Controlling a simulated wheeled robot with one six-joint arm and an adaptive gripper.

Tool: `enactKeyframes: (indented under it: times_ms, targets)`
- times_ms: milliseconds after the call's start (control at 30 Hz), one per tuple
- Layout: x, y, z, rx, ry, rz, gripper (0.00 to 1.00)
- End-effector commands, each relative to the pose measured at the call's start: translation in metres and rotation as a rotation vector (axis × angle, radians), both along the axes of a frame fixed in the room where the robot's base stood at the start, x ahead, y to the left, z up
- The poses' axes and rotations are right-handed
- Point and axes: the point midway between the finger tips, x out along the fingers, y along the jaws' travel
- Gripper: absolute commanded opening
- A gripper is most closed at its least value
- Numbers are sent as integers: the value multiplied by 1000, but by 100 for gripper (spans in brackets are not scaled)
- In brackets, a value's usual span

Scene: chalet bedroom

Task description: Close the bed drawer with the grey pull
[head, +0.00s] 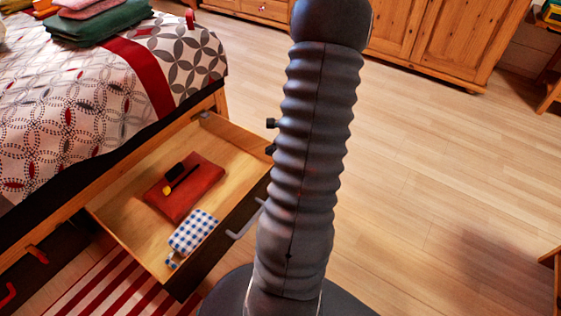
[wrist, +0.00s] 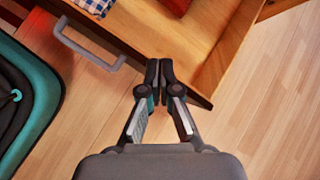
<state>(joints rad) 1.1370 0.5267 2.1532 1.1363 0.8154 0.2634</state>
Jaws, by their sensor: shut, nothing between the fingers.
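The bed drawer with the grey pull stands open, pulled out from under the bed; its bare wooden floor (head: 130,215) shows in the head view. Its grey pull (head: 246,219) is on the dark front panel, partly behind my arm. In the wrist view the grey pull (wrist: 88,45) is at upper left. My gripper (wrist: 160,65) is shut and empty, its fingertips over or near the drawer front's edge, to the right of the pull. I cannot tell whether they touch. My gripper is hidden in the head view.
Inside the drawer lie a red folded cloth (head: 197,191) with dark items on it and a blue checked pouch (head: 194,232). Another drawer with a red pull (head: 8,295) is at lower left. A striped rug (head: 118,287) lies below. Wooden floor (head: 440,180) at right is clear.

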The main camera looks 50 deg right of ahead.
Motion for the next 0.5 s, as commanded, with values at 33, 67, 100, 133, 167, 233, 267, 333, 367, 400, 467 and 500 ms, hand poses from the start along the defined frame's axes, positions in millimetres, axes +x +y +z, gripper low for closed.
enactKeyframes:
  times_ms: [33,67,100,133,167,233,267,333,367,400,467,500]
  targets:
    - [-16,-20,-17,52,6,-101,0]
    - [-23,-29,-26,78,6,-156,0]
    - [-34,-41,-38,112,6,-225,0]
    - [-41,-49,-47,135,6,-275,0]
    - [-49,-57,-55,156,6,-321,0]
    - [-65,-70,-72,200,5,-415,0]
    - [-71,-75,-79,217,4,-449,0]
    - [-83,-83,-91,246,4,-515,0]
    - [-87,-86,-95,255,3,-536,0]
    - [-91,-89,-99,266,2,-559,0]
    - [-95,-91,-104,275,2,-582,0]
    - [-96,-92,-106,280,2,-590,0]
